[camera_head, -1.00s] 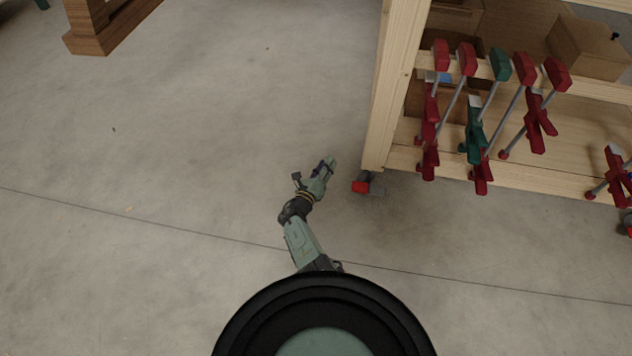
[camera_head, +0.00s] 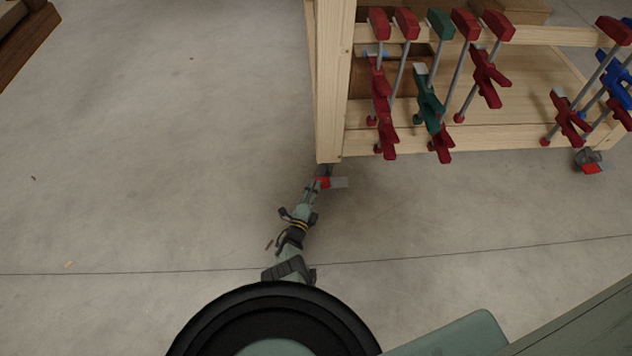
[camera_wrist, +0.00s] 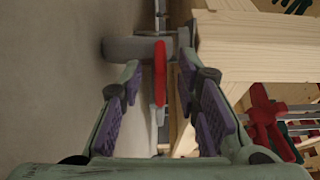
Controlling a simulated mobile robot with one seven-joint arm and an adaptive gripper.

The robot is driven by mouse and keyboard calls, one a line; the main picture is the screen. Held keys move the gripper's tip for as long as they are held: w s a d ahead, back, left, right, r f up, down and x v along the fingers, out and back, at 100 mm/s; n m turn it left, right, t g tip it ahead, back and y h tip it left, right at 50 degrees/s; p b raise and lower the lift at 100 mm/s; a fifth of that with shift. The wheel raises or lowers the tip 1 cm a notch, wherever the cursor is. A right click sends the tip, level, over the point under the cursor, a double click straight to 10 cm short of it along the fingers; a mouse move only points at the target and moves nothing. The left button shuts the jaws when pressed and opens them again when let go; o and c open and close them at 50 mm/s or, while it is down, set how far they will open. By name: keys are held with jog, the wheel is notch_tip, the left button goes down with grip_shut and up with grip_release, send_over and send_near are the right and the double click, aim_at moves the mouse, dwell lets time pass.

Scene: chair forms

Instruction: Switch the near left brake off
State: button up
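The near left caster's red brake pedal (camera_head: 323,183) shows at the foot of the wooden cart's near left post in the head view.
The wooden cart post (camera_head: 332,80) rises right above the caster. Red, green and blue clamps (camera_head: 433,105) hang along the cart's side. Another caster with a red brake (camera_head: 592,168) is at the right.

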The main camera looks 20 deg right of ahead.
jog(key=shift+x, duration=0.8)
jog(key=shift+c, duration=0.4)
grip_shut()
jog(key=shift+r, duration=0.1)
